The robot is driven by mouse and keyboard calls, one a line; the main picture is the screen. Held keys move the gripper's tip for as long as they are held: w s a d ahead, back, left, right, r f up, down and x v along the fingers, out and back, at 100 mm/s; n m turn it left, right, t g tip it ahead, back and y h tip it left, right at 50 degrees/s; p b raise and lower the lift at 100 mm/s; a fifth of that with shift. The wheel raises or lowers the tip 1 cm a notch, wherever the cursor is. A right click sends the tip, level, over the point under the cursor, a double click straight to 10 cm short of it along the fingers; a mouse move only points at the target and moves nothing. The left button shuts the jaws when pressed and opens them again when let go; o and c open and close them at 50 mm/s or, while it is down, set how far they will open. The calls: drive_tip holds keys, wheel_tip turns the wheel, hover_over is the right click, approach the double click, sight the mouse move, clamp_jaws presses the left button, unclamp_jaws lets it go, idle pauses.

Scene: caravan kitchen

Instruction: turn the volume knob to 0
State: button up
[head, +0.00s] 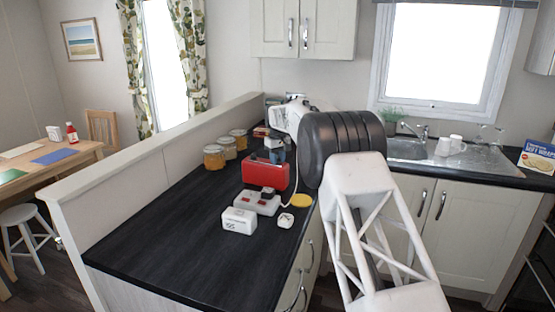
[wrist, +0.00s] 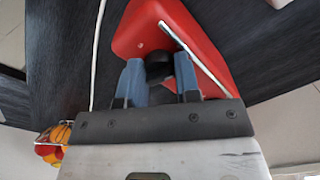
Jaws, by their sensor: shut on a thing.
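A red radio (head: 262,176) stands on the dark worktop, and its red case (wrist: 195,40) fills the top middle of the wrist view. The black volume knob (wrist: 158,66) sits on the case. My gripper (head: 276,153) is over the radio. In the wrist view, its two blue-grey fingers (wrist: 159,72) are shut on the knob, one on each side. The fingers partly cover the knob, so I cannot read its setting or any marks. A pale handle or rod (wrist: 195,60) crosses the case just right of the fingers.
A power strip (head: 256,203) with a dark plug, a white box (head: 239,220) and a small white plug (head: 286,220) lie in front of the radio. A white cable (wrist: 97,50) runs beside it. Several jars (head: 214,158) stand behind left. The front left worktop (head: 170,240) is clear.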

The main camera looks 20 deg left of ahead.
drive_tip(key=shift+n, duration=1.2)
drive_tip(key=o, duration=0.9)
drive_tip(key=shift+r, duration=0.15)
drive_tip(key=shift+r, duration=3.75)
